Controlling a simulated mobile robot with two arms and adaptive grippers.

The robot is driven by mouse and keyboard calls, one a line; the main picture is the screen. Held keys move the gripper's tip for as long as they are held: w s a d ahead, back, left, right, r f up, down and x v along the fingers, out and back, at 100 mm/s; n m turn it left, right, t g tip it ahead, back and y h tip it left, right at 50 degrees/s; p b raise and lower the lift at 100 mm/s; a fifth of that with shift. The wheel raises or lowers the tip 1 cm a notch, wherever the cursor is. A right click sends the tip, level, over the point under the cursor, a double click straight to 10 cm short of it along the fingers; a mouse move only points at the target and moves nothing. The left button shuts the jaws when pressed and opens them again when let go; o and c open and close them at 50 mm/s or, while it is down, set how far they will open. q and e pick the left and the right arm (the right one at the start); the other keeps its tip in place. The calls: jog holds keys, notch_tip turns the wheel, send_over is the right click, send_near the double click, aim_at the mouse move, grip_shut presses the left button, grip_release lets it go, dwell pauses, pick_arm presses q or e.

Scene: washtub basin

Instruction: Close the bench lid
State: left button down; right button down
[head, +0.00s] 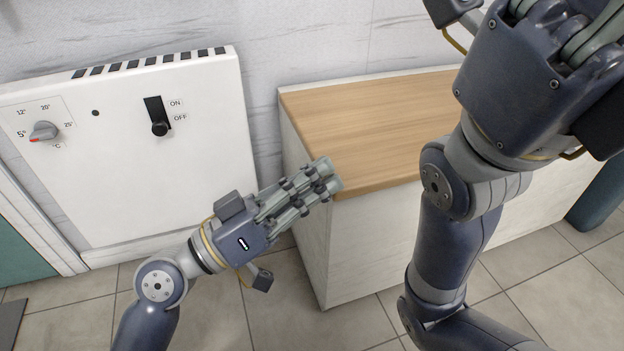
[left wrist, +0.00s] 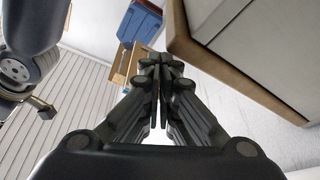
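The bench (head: 318,200) is a white box against the wall with a light wooden lid (head: 385,115) on top. The lid lies flat on the box, with no gap visible along its edges. Its right part is hidden behind my right arm. My left gripper (head: 335,174) is at the lid's front left corner, overlapping it in the head view; I cannot tell whether it touches. In the left wrist view its fingers (left wrist: 157,75) are together and empty, beside the wooden edge (left wrist: 190,45). My right gripper (head: 590,35) is cut off at the top right, and its fingertips are out of view.
A white wall heater (head: 130,190) with a dial and a switch stands left of the bench. Tiled floor (head: 345,325) is free before the bench. The left wrist view shows a blue container (left wrist: 140,22) and a wooden crate (left wrist: 122,65) farther off.

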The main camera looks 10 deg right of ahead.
pick_arm(q)
jog(key=shift+d+f, duration=0.15)
jog(key=shift+f, duration=0.65)
jog(key=shift+s, duration=0.1)
jog(key=r+v, duration=0.1)
jog(key=v, duration=1.1)
jog(key=shift+a+r, duration=0.25)
jog(key=shift+r, duration=0.05)
